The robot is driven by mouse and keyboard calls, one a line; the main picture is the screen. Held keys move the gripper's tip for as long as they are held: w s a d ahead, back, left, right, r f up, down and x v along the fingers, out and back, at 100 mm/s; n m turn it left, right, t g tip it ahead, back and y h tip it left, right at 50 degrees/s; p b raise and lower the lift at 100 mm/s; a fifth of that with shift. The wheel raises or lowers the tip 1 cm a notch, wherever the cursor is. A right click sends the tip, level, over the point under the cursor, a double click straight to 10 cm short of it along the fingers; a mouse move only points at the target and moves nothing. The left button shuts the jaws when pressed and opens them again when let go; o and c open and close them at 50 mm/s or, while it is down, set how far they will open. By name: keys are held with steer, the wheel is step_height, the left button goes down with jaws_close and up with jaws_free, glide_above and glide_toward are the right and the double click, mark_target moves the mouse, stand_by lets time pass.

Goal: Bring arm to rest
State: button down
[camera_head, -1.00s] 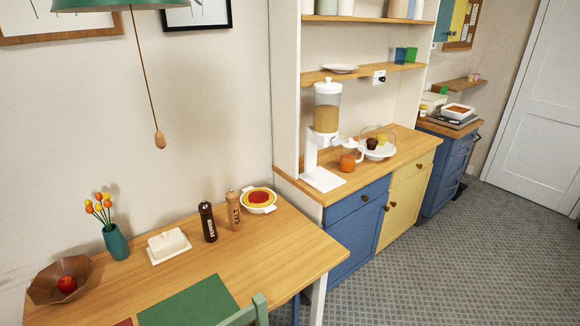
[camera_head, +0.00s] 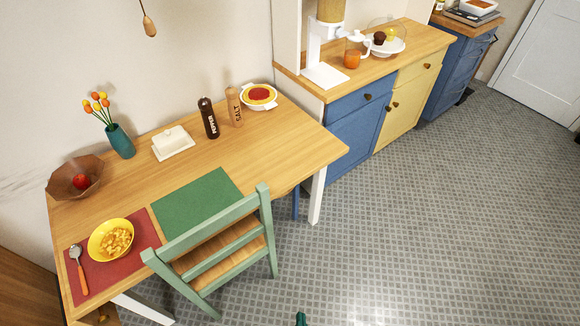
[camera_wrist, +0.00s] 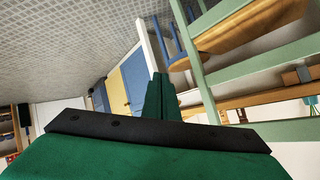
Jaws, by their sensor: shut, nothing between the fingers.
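My gripper (camera_wrist: 160,97) shows in the wrist view as dark green fingers close together, shut and empty. In the head view only a small dark green tip of my arm (camera_head: 301,319) shows at the bottom edge, over the floor. The green wooden chair (camera_head: 222,248) stands at the near side of the table (camera_head: 290,150). In the wrist view the chair (camera_wrist: 250,62) fills the right side, beside my fingers and apparently apart from them.
The table bears a yellow bowl (camera_head: 95,244) of food, a spoon (camera_head: 77,262), a wooden bowl (camera_head: 62,187), a vase (camera_head: 121,142) and shakers. A blue and yellow cabinet (camera_head: 362,125) stands beyond. The grey floor (camera_head: 430,220) at right is clear.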

steer(key=s+a+r+n+t, duration=0.1)
steer(key=s+r, duration=0.3)
steer(key=r, duration=0.7)
steer(key=s+a+r+n+t, duration=0.2)
steer(key=s+r+n, duration=0.2)
steer(key=r, duration=0.8)
steer(key=shift+s+a+r+t, duration=0.2)
steer(key=shift+s+t, duration=0.15)
steer(key=shift+t, duration=0.05)
